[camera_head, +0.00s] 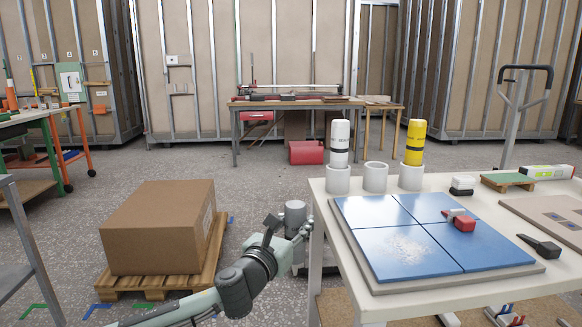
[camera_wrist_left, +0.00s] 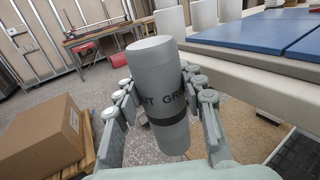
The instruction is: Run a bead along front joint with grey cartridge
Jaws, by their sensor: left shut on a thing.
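The grey cartridge (camera_head: 295,211) is in my left gripper (camera_head: 288,238), left of the table's edge and clear of the tiles. In the left wrist view the cartridge (camera_wrist_left: 160,65) has a dark band and partly hidden lettering, and the fingers of the left gripper (camera_wrist_left: 160,92) close on both its sides. Blue tiles (camera_head: 392,247) lie two by two on a grey board (camera_head: 365,275), with thin joints between them. Pale specks cover part of the near left tile. My right gripper is not in view.
White (camera_head: 339,140) and yellow (camera_head: 415,142) cartridges stand in grey holders, with an empty holder (camera_head: 375,178) between them. A red and white tool (camera_head: 461,221) lies on the tiles, a black-handled tool (camera_head: 541,247) right of them. A carton (camera_head: 160,228) sits on a pallet at left.

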